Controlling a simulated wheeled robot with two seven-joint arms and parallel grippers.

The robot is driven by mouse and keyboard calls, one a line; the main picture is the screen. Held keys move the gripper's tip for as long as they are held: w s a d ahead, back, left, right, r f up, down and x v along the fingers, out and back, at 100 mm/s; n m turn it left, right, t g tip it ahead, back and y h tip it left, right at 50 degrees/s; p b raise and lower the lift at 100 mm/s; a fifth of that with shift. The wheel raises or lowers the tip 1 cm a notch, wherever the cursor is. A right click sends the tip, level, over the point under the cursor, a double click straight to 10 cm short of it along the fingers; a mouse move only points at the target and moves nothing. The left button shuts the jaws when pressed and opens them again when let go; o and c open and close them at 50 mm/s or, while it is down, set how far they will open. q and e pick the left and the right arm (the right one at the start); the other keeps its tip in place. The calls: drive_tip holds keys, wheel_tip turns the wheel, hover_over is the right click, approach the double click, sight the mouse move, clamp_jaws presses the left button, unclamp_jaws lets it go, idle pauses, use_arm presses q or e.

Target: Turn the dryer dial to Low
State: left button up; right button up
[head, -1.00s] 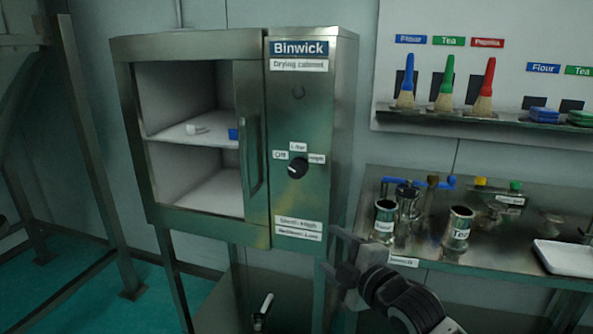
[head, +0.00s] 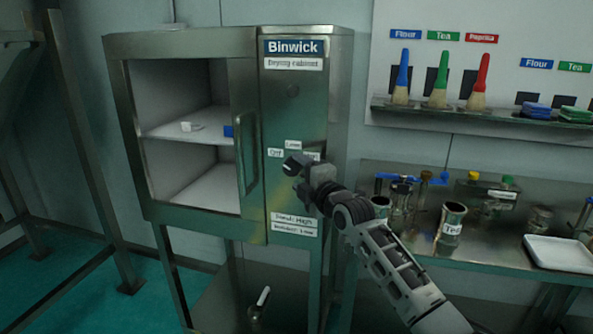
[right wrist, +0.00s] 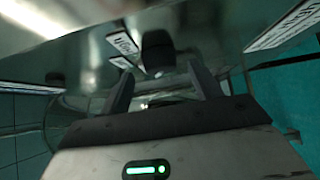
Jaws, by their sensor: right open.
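The dryer dial (head: 293,165) is a dark round knob on the front panel of the steel drying cabinet (head: 290,105). Small white labels sit to its left, above it and to its right; the right one is partly covered by my gripper. The dial's pointer setting cannot be made out. My right gripper (head: 306,180) is at the panel, just below and right of the dial. In the right wrist view the open fingers (right wrist: 161,78) point at the dial (right wrist: 157,48), which stands just beyond and between their tips, with nothing held. My left gripper is not in view.
A steel bench (head: 400,245) on the right holds jars and a white tray (head: 560,254). A metal frame stands at far left.

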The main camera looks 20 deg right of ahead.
sight(292, 167)
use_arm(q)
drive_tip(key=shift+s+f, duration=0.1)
use_arm(e)
drive_tip(key=shift+w+a, duration=0.2)
drive_tip(key=shift+w, duration=0.9)
